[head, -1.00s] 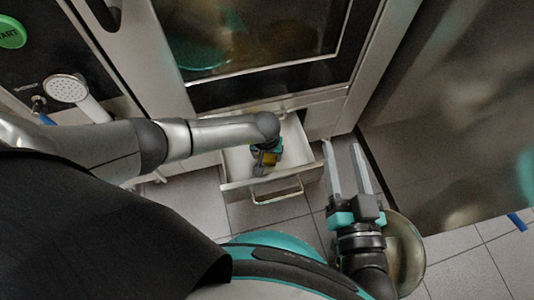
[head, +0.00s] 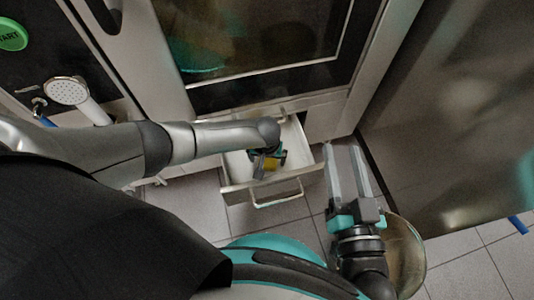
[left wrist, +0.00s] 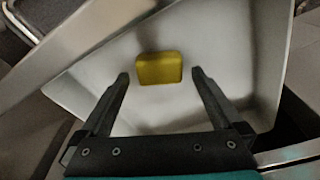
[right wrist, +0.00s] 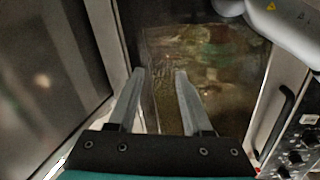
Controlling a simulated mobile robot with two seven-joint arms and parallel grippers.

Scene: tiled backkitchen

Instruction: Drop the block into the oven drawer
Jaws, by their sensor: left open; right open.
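The yellow block (left wrist: 160,68) shows inside the pale open oven drawer (left wrist: 225,35) in the left wrist view, with a gap to each finger. In the head view the block (head: 271,162) is partly hidden by my left gripper (head: 268,168), which reaches down into the drawer (head: 238,165). My left gripper (left wrist: 160,75) is open, its fingers on either side of the block and not touching it. I cannot tell whether the block lies flat on the drawer floor. My right gripper (head: 345,148) is open and empty, to the right of the drawer.
The oven door (head: 260,45) with dark glass is above the drawer. The drawer's handle (head: 277,199) sticks out at its front. A steel cabinet (head: 450,130) stands to the right. A shower head (head: 66,90) is at the left.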

